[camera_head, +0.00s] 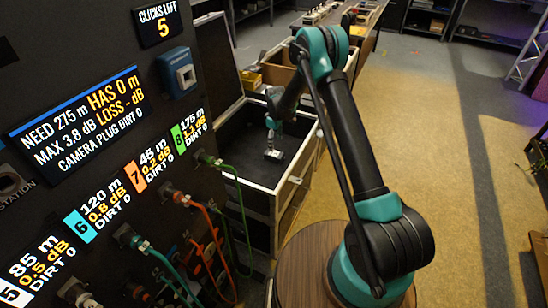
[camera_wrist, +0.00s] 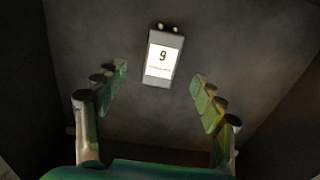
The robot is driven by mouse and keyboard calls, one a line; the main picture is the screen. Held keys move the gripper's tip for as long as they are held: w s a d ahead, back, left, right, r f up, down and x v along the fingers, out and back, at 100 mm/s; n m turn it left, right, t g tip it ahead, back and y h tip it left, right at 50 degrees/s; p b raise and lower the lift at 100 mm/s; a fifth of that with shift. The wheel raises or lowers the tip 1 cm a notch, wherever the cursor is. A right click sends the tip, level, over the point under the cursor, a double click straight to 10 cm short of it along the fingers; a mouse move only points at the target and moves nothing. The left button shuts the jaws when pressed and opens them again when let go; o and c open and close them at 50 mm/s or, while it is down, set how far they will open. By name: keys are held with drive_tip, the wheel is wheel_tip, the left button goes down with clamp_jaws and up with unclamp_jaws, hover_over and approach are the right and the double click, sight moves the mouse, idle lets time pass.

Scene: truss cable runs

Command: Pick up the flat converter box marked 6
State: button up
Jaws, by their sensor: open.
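A small flat converter box (camera_head: 273,155) lies on the dark floor of an open case (camera_head: 249,185) in the head view. In the wrist view the box (camera_wrist: 160,59) is grey with a white label and two small round ports at its far end. Its mark reads as 9 from this side; I cannot tell whether it is a 6 seen upside down. My gripper (camera_head: 272,130) hangs just above the box, inside the case. In the wrist view its fingers (camera_wrist: 159,76) are spread, with the box between and beyond the tips, apparently untouched.
The case walls (camera_wrist: 35,75) stand close around my gripper. A dark panel (camera_head: 60,120) with labels and plugged cables (camera_head: 205,235) stands on the left. A second case (camera_head: 282,68) and a table (camera_head: 330,15) are behind. The floor at right (camera_head: 450,150) is clear.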

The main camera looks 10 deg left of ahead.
sight(274, 153)
drive_tip(key=f, duration=0.8)
drive_tip(key=shift+a, duration=0.3)
drive_tip(key=c, duration=1.5)
